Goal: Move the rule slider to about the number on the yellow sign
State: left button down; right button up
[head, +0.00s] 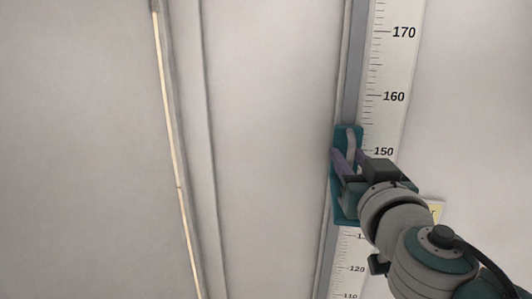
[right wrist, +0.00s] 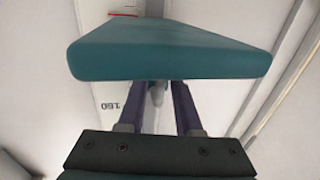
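The teal rule slider (head: 341,212) sits on the rail beside the white height scale (head: 392,65), with its upper part near the 150 mark. Its pale handle (head: 351,139) sticks out towards me. My right gripper (head: 347,163) is at the slider, its purple fingers on either side of the handle. In the right wrist view, the teal plate (right wrist: 170,55) fills the top and the fingers stand apart around the grey handle (right wrist: 157,96), with gaps showing. The yellow sign (head: 436,210) is mostly hidden behind my right arm; its number is unreadable. My left gripper is out of view.
The grey rail (head: 354,60) runs up along the scale. My right arm covers part of the scale below 150; 120 and 110 show lower down. A pale vertical strip (head: 169,90) runs along the wall at left. The wall between is bare.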

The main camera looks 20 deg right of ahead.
grip_shut()
dwell(1.1)
